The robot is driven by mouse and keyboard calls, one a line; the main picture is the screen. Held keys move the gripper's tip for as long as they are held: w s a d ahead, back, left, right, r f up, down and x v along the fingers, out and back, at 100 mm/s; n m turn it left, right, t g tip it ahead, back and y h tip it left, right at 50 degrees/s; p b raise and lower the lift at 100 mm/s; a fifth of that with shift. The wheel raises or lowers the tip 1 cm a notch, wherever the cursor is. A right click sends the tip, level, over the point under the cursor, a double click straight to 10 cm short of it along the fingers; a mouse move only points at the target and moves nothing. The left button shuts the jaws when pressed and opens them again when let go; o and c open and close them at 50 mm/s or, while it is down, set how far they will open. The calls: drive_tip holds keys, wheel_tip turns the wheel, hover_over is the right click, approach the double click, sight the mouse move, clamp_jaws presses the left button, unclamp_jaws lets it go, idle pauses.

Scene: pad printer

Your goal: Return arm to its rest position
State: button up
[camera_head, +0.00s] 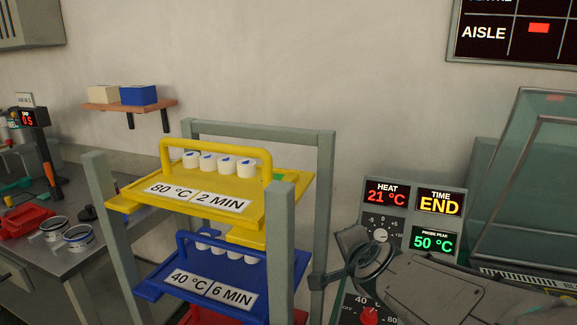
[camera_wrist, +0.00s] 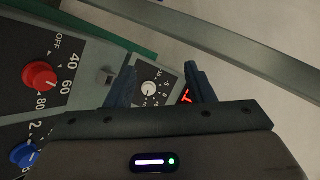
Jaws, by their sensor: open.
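My gripper (camera_head: 338,282) is in front of the oven's control panel, to the right of the tray rack, in the head view. In the wrist view my gripper (camera_wrist: 160,85) shows two dark fingers standing apart with nothing between them. Behind the fingers are the panel's small white-marked dial (camera_wrist: 149,88), a red knob (camera_wrist: 40,75) and a blue knob (camera_wrist: 24,154). My arm covers part of the panel in the head view.
The rack (camera_head: 325,170) holds a yellow tray (camera_head: 240,210) labelled 80 °C 2 MIN and a blue tray (camera_head: 170,295) labelled 40 °C 6 MIN, each with white caps. The panel display (camera_head: 440,202) reads END. A bench (camera_head: 85,262) stands left.

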drive_tip(key=s+n+g+p, duration=0.7)
drive_tip(key=s+n, duration=0.6)
drive_tip(key=s, duration=0.4)
drive_tip(key=shift+d+r+n+g+p, duration=0.3)
drive_tip(key=shift+r+n+g, duration=0.1)
drive_tip(key=shift+g, duration=0.7)
